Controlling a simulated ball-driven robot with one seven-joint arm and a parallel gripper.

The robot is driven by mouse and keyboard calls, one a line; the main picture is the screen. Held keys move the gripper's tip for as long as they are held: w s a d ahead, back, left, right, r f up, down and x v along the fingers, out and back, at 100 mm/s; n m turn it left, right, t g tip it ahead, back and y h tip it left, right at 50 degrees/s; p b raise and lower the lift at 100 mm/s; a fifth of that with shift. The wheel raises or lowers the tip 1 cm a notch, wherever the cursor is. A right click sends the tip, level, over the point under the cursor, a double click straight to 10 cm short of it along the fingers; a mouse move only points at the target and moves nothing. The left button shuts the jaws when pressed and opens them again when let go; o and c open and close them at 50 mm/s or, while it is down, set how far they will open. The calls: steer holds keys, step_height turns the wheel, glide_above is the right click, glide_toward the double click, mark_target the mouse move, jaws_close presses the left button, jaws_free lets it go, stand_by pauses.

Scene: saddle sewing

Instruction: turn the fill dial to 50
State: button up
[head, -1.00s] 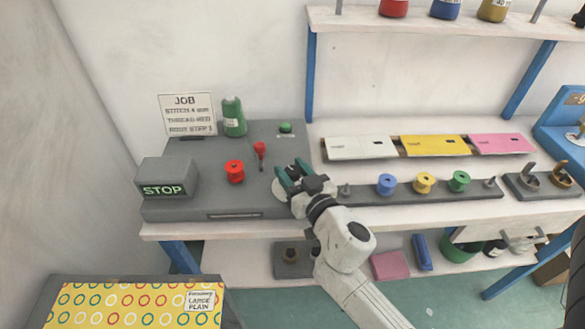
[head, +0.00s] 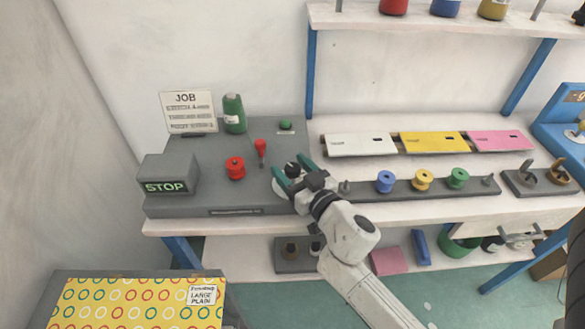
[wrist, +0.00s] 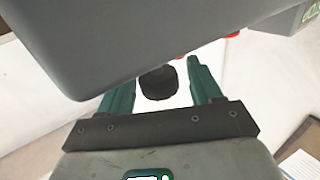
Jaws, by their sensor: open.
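A dark round knob (head: 292,169), which looks like the fill dial, stands on a pale disc (head: 278,189) at the right end of the grey console (head: 215,190). My gripper (head: 295,172) is open, with its teal fingers on either side of the knob. In the wrist view the black knob (wrist: 158,83) shows between the two open fingers (wrist: 160,78), with visible gaps to both. Any scale marks or pointer cannot be read, and part of the disc is hidden by my gripper.
A red lever (head: 261,148), a red knob (head: 235,168), a green button (head: 286,125) and a STOP block (head: 166,176) are on the console. A green bottle (head: 234,114) stands behind. A rail with blue (head: 385,181), yellow and green spools lies to the right.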

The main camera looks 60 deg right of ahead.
steer(key=b+v, duration=0.3)
steer(key=v, duration=0.6)
steer(key=shift+s+a+f+b, duration=0.1)
steer(key=shift+s+b, duration=0.3)
steer(key=shift+s+a, duration=0.25)
steer(key=shift+s, duration=0.2)
